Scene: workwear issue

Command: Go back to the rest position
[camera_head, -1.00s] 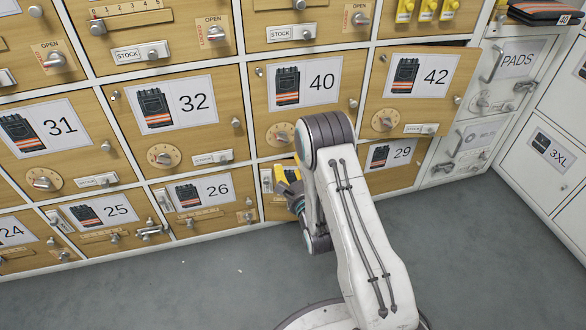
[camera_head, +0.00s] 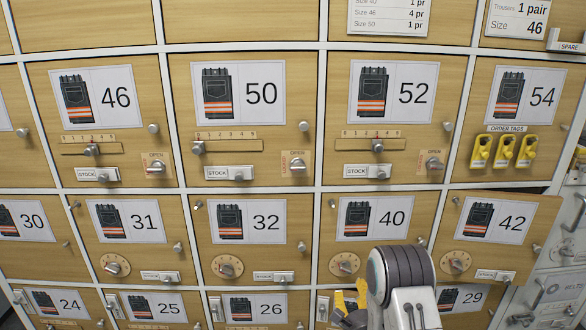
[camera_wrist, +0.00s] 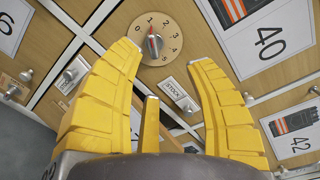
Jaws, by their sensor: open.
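My gripper (camera_head: 350,300) shows at the bottom of the head view, with yellow fingers in front of the lockers, below the dial of door 40 (camera_head: 378,222). In the wrist view my gripper (camera_wrist: 165,58) has its yellow fingers spread wide with nothing between them. Beyond the fingertips is the round dial (camera_wrist: 155,38) marked 0 to 5, its red pointer near 1. The dial does not look gripped. My arm's pale, dark-banded link hides part of the lockers below door 40.
Rows of wooden doors with knobs, sliders and stock latches fill the view. Yellow order tags (camera_head: 503,150) hang on door 54. The floor is mostly out of the head view.

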